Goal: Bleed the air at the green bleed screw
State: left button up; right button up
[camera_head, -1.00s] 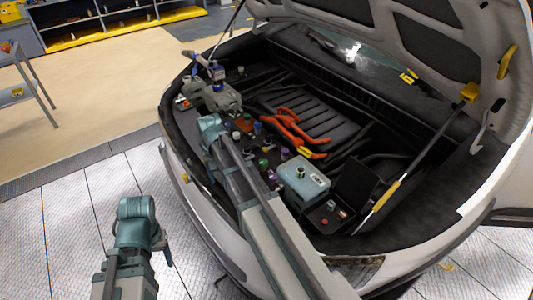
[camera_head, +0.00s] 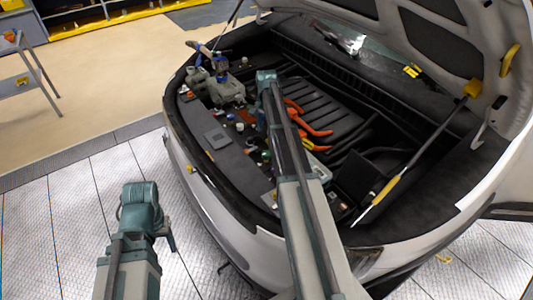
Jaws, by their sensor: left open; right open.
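A grey unit with a blue-topped part (camera_head: 218,70) stands at the bay's far left. A dark square panel (camera_head: 217,138) lies on the front trim. Orange hoses (camera_head: 316,130) are right of my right arm. A yellow-gripped prop (camera_head: 388,190) slants at the right.

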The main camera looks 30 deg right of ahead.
aim_at(266, 152)
notch_tip(266, 152, down, 12)
jog(key=b, duration=1.1)
jog(key=shift+f, duration=0.1)
jog(key=shift+c, duration=0.3)
grip_shut()
